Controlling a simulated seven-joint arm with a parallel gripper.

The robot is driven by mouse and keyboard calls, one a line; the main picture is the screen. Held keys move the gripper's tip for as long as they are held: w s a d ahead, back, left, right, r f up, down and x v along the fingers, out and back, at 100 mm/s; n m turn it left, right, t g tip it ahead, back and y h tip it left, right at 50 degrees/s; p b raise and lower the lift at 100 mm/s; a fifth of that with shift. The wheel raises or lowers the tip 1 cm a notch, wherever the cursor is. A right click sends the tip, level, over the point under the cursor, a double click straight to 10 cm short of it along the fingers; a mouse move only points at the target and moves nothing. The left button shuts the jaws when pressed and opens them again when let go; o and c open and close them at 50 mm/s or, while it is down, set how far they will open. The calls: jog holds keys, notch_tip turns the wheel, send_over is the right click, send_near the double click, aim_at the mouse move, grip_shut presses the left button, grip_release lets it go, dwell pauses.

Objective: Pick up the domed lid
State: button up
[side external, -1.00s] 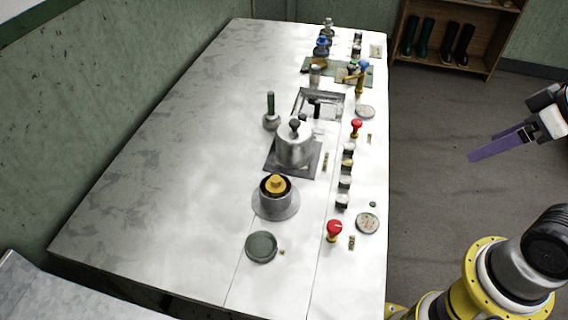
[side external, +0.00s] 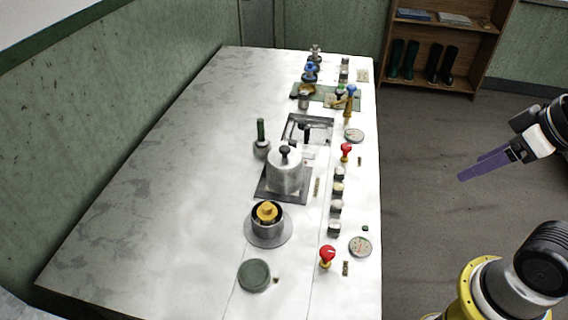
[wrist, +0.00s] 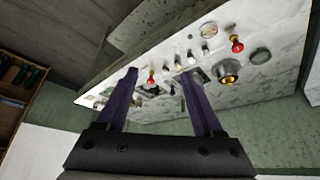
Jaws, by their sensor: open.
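The domed lid appears to be the rounded silver top with a dark knob (side external: 284,152) on the metal pot (side external: 285,178). The pot stands upright on a dark square plate (side external: 268,195) near the middle of the worktop. My gripper (side external: 468,168) is open and empty, off the right side of the table and well apart from the lid. In the wrist view the two purple fingers of my gripper (wrist: 160,85) are spread with nothing between them. The worktop is tilted and distant there, and I cannot pick out the lid surely.
A steel basin with a yellow centre (side external: 266,224) and a green disc (side external: 254,275) stand nearer. A green-handled tool (side external: 261,138) stands left of the pot. Red knobs (side external: 327,254) and small jars (side external: 336,207) line the right side. The left worktop (side external: 170,180) is clear.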

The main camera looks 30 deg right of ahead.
jog(key=w+a+r+m+g+y, duration=0.15)
jog(key=w+a+r+m, duration=0.25)
jog(key=w+r+m, duration=0.95)
jog(key=m+g, duration=0.4)
jog(key=m, duration=0.1)
send_over(285, 147)
jog(key=shift+n, duration=0.25)
jog(key=f, duration=2)
jog(key=shift+s+d, duration=0.15)
jog(key=shift+d, duration=0.2)
jog(key=shift+a+f, duration=0.15)
jog(key=shift+f, duration=1.4)
jog(key=shift+a+f, duration=0.15)
jog(key=shift+f, duration=1.35)
